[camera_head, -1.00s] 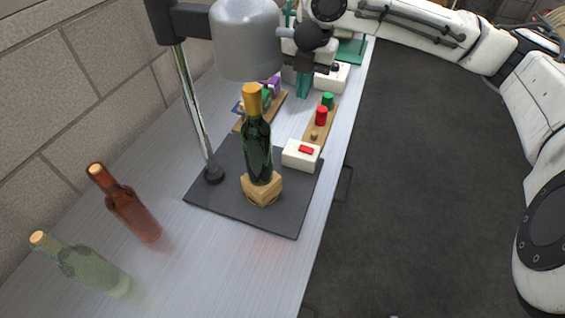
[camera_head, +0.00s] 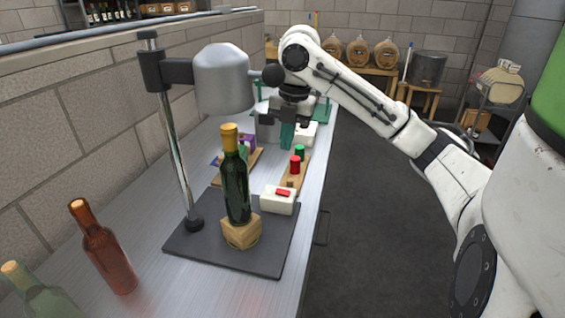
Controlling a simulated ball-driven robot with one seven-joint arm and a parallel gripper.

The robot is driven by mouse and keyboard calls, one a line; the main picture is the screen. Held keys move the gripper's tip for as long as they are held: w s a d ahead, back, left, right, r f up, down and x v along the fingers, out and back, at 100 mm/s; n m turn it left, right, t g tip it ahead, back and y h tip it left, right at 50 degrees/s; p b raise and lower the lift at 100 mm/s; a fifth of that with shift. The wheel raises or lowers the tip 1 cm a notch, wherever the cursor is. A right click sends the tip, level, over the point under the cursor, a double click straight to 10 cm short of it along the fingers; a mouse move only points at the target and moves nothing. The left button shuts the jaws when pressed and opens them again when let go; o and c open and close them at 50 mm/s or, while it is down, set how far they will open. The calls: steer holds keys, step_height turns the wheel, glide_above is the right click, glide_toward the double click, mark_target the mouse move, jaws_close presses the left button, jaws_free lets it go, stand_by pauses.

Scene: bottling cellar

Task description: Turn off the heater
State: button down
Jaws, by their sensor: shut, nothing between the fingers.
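The heater looks to be the grey bell-shaped hood (camera_head: 222,80) on a chrome post, with a dark round knob (camera_head: 273,75) on its right side. Below it, a dark green bottle (camera_head: 236,190) with a gold top stands upright on a wooden block (camera_head: 241,232). A white switch box (camera_head: 278,201) with a red rocker (camera_head: 283,193) sits on the dark base plate (camera_head: 222,255), right of the bottle. I cannot tell the rocker's position. My gripper (camera_head: 287,138), with green fingers, is shut and empty, pointing down beyond the box, apart from it.
A wooden board with red (camera_head: 295,165) and green (camera_head: 299,151) pegs lies between my gripper and the switch box. A second white box (camera_head: 306,133) is beside my gripper. A brown bottle (camera_head: 103,248) and a pale green bottle (camera_head: 38,292) stand at front left. The floor at right is clear.

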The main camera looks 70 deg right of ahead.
mark_target(279, 190)
steer(key=f, duration=0.4)
steer(key=w+f, duration=0.1)
steer(key=f, duration=0.8)
steer(key=shift+w+f, duration=0.1)
steer(key=shift+w, duration=0.2)
